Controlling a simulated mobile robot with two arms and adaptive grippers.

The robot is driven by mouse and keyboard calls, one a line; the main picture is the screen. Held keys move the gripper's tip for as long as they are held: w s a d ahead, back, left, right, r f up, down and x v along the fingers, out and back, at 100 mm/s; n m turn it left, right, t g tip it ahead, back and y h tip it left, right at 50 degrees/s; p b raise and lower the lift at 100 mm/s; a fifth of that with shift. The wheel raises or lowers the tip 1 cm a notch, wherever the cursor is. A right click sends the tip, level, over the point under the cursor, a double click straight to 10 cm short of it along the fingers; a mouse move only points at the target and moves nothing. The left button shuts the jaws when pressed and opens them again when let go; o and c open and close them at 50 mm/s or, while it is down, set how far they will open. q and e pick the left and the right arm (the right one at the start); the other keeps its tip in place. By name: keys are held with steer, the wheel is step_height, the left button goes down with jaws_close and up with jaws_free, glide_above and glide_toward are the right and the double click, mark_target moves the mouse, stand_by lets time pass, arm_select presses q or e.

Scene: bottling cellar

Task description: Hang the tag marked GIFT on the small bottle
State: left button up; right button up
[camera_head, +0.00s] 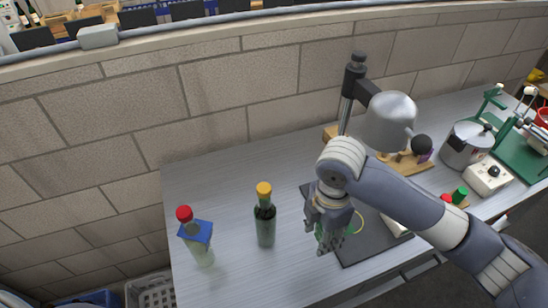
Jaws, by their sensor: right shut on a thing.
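A dark green bottle with a yellow cap (265,222) stands upright on the table. A pale bottle with a red cap (202,254) stands to its left, with a blue tag (196,232) at its neck. I cannot tell which bottle counts as the small one. My right gripper (328,240) is to the right of the dark bottle, apart from it, pointing down. It is shut on a green thing, seemingly a tag, mostly hidden by the fingers. A yellow-green loop (361,224) shows beside the gripper. No GIFT lettering is readable. My left gripper is out of view.
The grey table (215,184) is clear around the bottles. A dark mat (375,246) lies below my right arm. A lamp-like grey device (388,122), a metal pot (465,145) and a green press (530,150) stand to the right. A block wall (215,105) runs behind.

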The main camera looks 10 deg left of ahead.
arm_select(q)
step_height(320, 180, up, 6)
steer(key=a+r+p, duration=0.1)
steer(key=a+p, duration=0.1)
steer(key=p, duration=0.4)
arm_select(e)
steer(key=w+a+r+n, duration=0.2)
steer(key=a+r+n, duration=0.9)
steer(key=r+n, duration=0.6)
arm_select(q)
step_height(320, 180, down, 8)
steer(key=b, duration=0.7)
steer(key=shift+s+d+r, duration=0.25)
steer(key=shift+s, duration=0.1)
arm_select(e)
step_height(320, 180, down, 9)
steer(key=n, duration=0.3)
steer(key=shift+w+a+f, duration=0.15)
steer(key=shift+a, duration=0.1)
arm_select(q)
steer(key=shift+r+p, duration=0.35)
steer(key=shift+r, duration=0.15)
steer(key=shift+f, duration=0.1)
arm_select(e)
steer(key=shift+f, duration=0.2)
steer(key=shift+f, duration=0.4)
steer(key=shift+f, duration=0.3)
